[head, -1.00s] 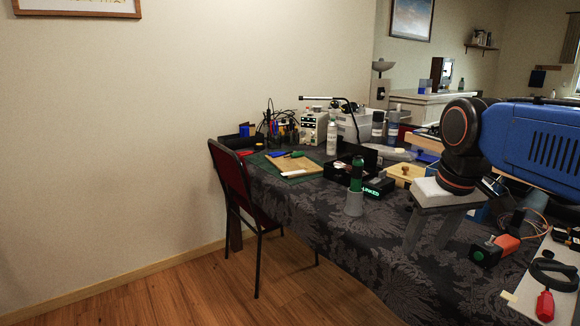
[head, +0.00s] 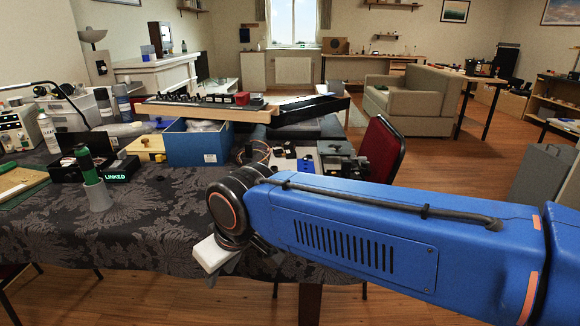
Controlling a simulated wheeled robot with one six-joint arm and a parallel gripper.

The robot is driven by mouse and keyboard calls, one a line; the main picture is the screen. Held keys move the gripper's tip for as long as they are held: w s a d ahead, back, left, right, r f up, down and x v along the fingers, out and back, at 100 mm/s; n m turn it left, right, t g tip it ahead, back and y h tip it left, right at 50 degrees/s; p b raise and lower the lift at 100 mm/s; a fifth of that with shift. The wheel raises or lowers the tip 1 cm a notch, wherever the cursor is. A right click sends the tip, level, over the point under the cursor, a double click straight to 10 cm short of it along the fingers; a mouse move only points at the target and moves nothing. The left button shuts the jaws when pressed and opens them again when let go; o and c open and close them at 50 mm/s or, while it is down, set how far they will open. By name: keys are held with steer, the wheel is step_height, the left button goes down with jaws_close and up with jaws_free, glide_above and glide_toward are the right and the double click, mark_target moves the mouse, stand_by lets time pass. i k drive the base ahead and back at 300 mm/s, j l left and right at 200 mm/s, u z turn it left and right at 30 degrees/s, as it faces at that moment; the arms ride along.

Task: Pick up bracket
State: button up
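I cannot pick out a bracket for certain in the head view. Small dark and metallic parts (head: 342,160) lie on a pale board at the right end of the cloth-covered table, behind my arm, too small to name. My blue arm reaches in from the right. My gripper (head: 222,264), with its white body, hangs below the dark wrist joint in front of the table's near edge. Its fingers are mostly hidden or seen edge-on, so their opening does not show. I see nothing held in it.
The dark patterned tablecloth (head: 140,220) has bare room at the front left. A blue box (head: 198,145), a grey cup with a green-handled tool (head: 97,196) and a black box reading LINKED (head: 117,173) stand on it. A red chair (head: 381,150) is behind my arm.

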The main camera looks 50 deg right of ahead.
mark_target(346, 168)
steer(key=j+z, duration=0.55)
steer(key=z, duration=0.55)
steer(key=k+z, duration=0.15)
steer(key=z, duration=0.55)
steer(key=k+l, duration=0.05)
steer(key=l, duration=0.05)
